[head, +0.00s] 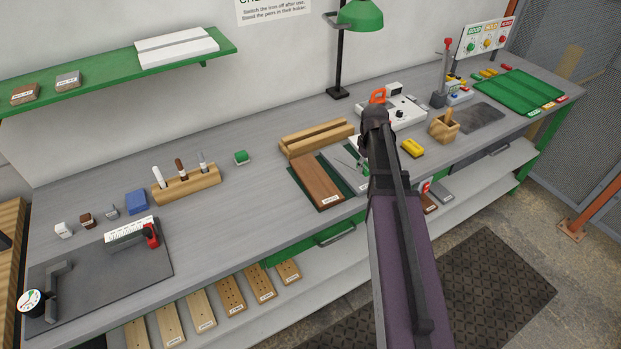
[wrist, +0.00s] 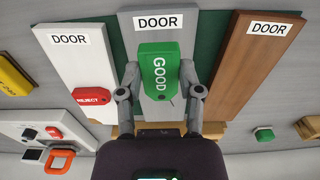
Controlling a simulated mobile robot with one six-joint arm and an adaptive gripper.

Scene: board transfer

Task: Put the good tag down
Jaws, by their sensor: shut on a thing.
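My gripper (wrist: 162,92) is shut on the green GOOD tag (wrist: 158,72), with one finger on each side of it. The tag is over the grey DOOR board (wrist: 160,24) in the wrist view; I cannot tell if it touches the board. The white DOOR board (wrist: 75,65) lies to the left with a red REJECT tag (wrist: 92,95) on it. The brown DOOR board (wrist: 258,60) lies to the right and carries no tag; it also shows in the head view (head: 320,182).
A wooden rack (head: 317,138) stands behind the boards. A yellow object (head: 412,147) and a small wooden holder (head: 444,127) are to the right. A green block (head: 241,157) and a pen holder (head: 187,184) are to the left. A green lamp (head: 360,15) rises behind.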

